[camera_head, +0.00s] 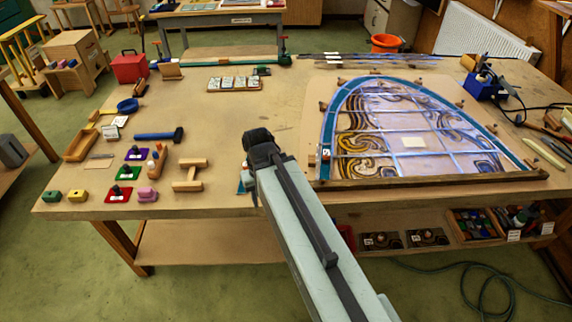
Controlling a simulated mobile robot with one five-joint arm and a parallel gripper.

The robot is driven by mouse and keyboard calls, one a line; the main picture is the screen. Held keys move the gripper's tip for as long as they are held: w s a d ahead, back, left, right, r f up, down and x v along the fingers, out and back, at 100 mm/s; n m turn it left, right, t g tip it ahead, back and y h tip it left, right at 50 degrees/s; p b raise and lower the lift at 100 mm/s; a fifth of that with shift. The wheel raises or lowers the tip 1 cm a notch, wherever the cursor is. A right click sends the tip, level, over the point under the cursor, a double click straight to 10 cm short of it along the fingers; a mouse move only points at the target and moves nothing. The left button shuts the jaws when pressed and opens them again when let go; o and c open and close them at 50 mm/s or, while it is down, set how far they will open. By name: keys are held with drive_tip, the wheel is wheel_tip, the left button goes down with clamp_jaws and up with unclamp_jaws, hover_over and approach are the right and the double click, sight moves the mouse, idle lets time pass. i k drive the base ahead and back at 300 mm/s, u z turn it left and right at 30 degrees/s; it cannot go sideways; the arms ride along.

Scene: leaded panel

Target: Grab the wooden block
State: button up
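Several wooden pieces lie on the left half of the workbench (225,120), and I cannot tell for certain which is the wooden block. One is an upright brown wooden piece (157,161) with small items at its top. To its right is a wooden H-shaped piece (190,176). A shallow wooden box (80,147) lies further left. My arm reaches in from the lower right, and its dark end, my gripper (259,142), is above the bench, right of these pieces and apart from them. Its fingers cannot be made out.
An arched leaded panel (400,135) covers the bench's right side. Bare bench lies left of my gripper. A hose (480,290) lies on the floor.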

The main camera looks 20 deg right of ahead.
sight(312, 158)
drive_tip(key=u, duration=2.2)
drive_tip(key=k, duration=0.85)
drive_tip(key=z, duration=0.7)
drive_tip(key=i, duration=1.7)
drive_tip(key=u, duration=0.05)
